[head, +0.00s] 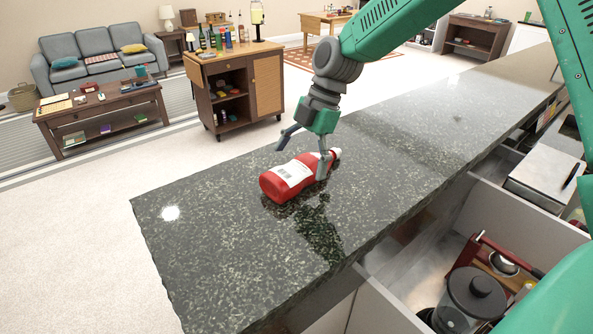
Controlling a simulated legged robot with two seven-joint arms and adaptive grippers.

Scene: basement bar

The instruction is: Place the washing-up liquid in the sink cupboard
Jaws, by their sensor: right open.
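The washing-up liquid (286,178) is a red bottle with a white label and a pale cap. It lies on its side on the dark speckled counter (230,240). My right gripper (301,160) is open at the bottle, near its cap end. One finger is on the near right side of the bottle and the other is beyond it on the far left; I cannot tell whether either touches it. My left gripper is not in view. I cannot make out a sink cupboard in this view.
Below the counter at the lower right are open compartments holding a dark-lidded jar (474,292) and a red-handled item. A white box (547,176) stands farther right. The counter around the bottle is clear. A wooden bar cart (235,88) stands on the floor beyond.

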